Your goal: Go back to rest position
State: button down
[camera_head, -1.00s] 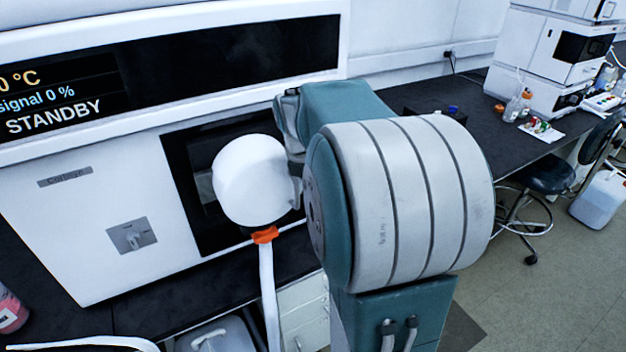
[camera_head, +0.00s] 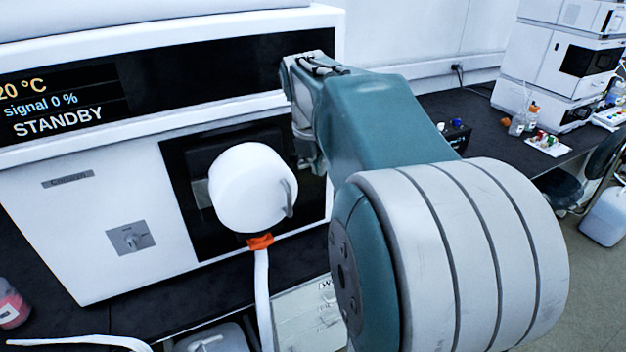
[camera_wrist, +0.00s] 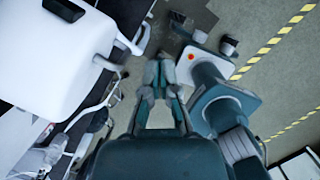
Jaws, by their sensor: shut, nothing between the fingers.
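My gripper (camera_wrist: 166,72) shows in the wrist view, its grey fingers together and empty. It points out over the grey floor, to the right of a white bench unit (camera_wrist: 55,55), and touches nothing that I can see. In the head view my teal and grey arm is bent in front of the white instrument (camera_head: 95,215), across its right side. The fingers cannot be made out in the head view.
The instrument's display (camera_head: 60,100) reads STANDBY. A dark bench (camera_head: 480,122) with bottles and another white instrument (camera_head: 560,60) lies right.

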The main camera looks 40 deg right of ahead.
jog(key=s+a+f+m+t+y, duration=0.1)
jog(key=s+a+f+m, duration=0.1)
jog(key=s+a+m, duration=0.2)
jog(key=s+a+f+m+t, duration=0.2)
jog(key=s+a+m, duration=0.3)
jog(key=a+m, duration=0.6)
jog(key=s+a+f+m+t+y, duration=0.1)
jog(key=s+a+f+m, duration=0.1)
jog(key=s+a+m, duration=0.2)
jog(key=a+m, duration=0.3)
jog(key=shift+s+a+m+y, duration=0.25)
jog(key=shift+a+m+y, duration=0.05)
jog(key=shift+a+m, duration=0.1)
